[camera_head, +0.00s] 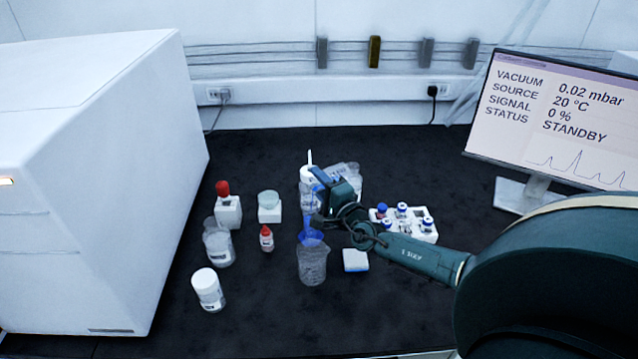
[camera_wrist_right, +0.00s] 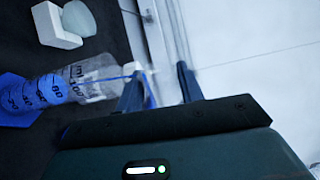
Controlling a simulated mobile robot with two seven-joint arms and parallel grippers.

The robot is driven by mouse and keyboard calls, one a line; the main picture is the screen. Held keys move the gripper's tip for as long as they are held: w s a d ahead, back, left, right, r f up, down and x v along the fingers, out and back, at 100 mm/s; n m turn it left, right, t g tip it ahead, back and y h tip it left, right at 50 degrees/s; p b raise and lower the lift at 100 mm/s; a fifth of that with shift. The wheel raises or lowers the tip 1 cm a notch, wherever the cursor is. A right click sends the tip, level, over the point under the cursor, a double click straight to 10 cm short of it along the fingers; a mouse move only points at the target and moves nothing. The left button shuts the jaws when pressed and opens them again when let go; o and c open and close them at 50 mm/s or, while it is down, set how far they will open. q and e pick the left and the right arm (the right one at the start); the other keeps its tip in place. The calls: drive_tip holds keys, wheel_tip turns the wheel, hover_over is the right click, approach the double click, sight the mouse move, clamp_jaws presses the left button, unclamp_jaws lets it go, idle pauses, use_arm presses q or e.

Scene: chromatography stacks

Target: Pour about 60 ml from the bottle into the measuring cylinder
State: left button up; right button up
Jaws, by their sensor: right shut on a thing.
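My right gripper (camera_head: 324,208) is at the measuring cylinder's top, shut on the bottle (camera_head: 346,171), a clear vessel largely hidden behind the hand. The right wrist view shows its two fingers (camera_wrist_right: 158,74) apart, with a little blue between them. The measuring cylinder (camera_head: 306,222) is clear with a blue base. In the right wrist view the cylinder (camera_wrist_right: 92,76) has blue liquid in its lower part, seemingly up to near the 80 mark. A thin blue streak runs inside its upper part; I cannot tell whether it is a stream. My left gripper is out of view.
A white vial rack (camera_head: 424,234) is at right. The front mat is clear.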

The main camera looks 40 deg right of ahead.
idle(0.3)
drive_tip(key=shift+d+m+b, duration=0.15)
drive_tip(key=shift+m+b, duration=0.3)
drive_tip(key=shift+m, duration=0.25)
drive_tip(key=shift+r+m, duration=0.2)
drive_tip(key=shift+m, duration=0.4)
drive_tip(key=r+m, duration=0.1)
drive_tip(key=m, duration=0.2)
drive_tip(key=shift+d+r+m, duration=0.3)
drive_tip(key=shift+r, duration=0.05)
